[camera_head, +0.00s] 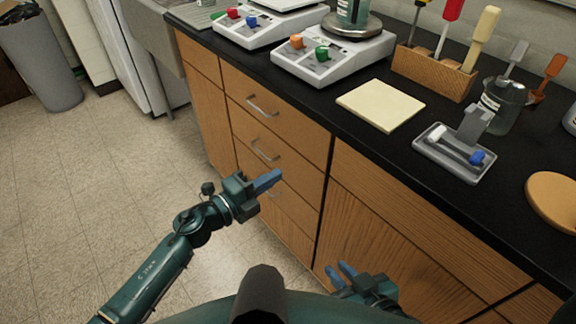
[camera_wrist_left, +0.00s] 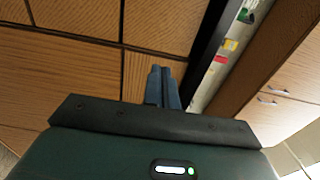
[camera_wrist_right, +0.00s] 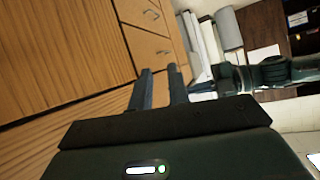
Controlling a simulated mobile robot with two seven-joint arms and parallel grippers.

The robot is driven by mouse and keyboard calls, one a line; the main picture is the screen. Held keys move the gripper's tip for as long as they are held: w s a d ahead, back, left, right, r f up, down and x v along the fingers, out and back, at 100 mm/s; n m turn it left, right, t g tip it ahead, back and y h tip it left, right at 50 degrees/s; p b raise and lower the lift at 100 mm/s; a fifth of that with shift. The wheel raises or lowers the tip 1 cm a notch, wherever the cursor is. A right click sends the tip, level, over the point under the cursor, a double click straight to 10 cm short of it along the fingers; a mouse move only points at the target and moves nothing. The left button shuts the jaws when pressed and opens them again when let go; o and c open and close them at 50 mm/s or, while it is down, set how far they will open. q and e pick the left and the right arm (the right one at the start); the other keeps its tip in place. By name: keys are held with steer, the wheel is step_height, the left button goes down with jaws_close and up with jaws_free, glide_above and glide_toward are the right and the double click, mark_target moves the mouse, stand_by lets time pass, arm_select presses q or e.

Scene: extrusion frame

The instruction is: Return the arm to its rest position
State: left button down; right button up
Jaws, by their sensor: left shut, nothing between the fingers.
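My left gripper (camera_head: 268,180) is in front of the wooden drawers, below counter height, with blue-grey fingers pointing right. Its fingers are together and empty; they also show closed in the left wrist view (camera_wrist_left: 162,85). My right gripper (camera_head: 341,272) is low at the bottom of the head view, near the cabinet front. Its two fingers are apart with nothing between them, as the right wrist view (camera_wrist_right: 159,88) also shows. Neither gripper visibly holds anything. Part of the right arm is hidden behind my own body.
Drawers (camera_head: 265,150) with handles face me. Open floor (camera_head: 90,180) lies left; a grey bin (camera_head: 45,65) stands beyond.

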arm_select(q)
steer(key=shift+s+a, duration=0.3)
steer(key=shift+a, duration=0.2)
arm_select(e)
steer(key=shift+f, duration=0.1)
arm_select(q)
steer(key=s+a+f+n+y+p, duration=0.2)
steer(key=s+a+n+y, duration=0.3)
steer(key=s+n, duration=0.5)
steer(key=s+a+f+n+y+p, duration=0.2)
steer(key=s+a+n+y+p, duration=0.3)
steer(key=n, duration=1)
steer(key=s+a+y, duration=0.1)
steer(key=s+a, duration=0.2)
steer(key=s, duration=0.1)
steer(key=shift+s+n+p, duration=0.3)
steer(key=shift+s+n, duration=0.05)
steer(key=shift+n, duration=0.05)
arm_select(e)
steer(key=r, duration=0.1)
steer(key=d, duration=0.1)
steer(key=d+r+h, duration=0.1)
steer(key=shift+s+r+g, duration=0.3)
steer(key=shift+r+g, duration=0.05)
steer(key=shift+g, duration=0.05)
steer(key=shift+a+r, duration=0.1)
steer(key=shift+r, duration=0.05)
steer(key=shift+s, duration=0.1)
